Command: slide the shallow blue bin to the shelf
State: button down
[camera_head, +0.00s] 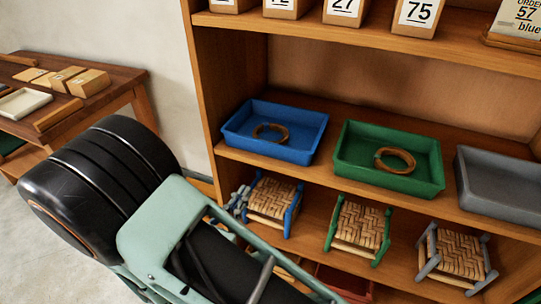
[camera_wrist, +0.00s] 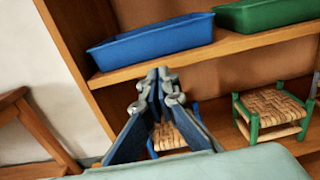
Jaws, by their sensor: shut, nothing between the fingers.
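The shallow blue bin (camera_head: 262,149) sits on the middle board of the wooden shelf (camera_head: 325,180), at its left end, with its front close to the board's edge. A brown ring (camera_head: 271,133) lies inside it. In the wrist view the bin (camera_wrist: 155,44) is above and beyond the fingertips, and its inside is hidden. My gripper (camera_head: 239,199) is shut and empty. It is below the middle board, apart from the bin, and appears just left of a blue stool. In the wrist view my gripper (camera_wrist: 159,82) overlaps part of that stool.
A green bin (camera_head: 388,181) with a ring and an empty-looking grey bin (camera_head: 495,200) stand to the right. Below are small woven stools: blue-framed (camera_head: 272,199), green-framed (camera_head: 358,228) and grey-framed (camera_head: 459,255). Numbered blocks (camera_head: 343,11) line the upper board. A wooden table (camera_head: 130,85) stands left.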

send_near(282, 133)
jog(key=v, duration=0.3)
jog(key=shift+s+a+f+p, duration=0.1)
jog(key=shift+f+p, duration=0.1)
jog(key=shift+p, duration=0.1)
jog(key=b+x, duration=0.1)
jog(key=x, duration=0.9)
jog(key=shift+w, duration=0.35)
jog(key=shift+s, duration=0.1)
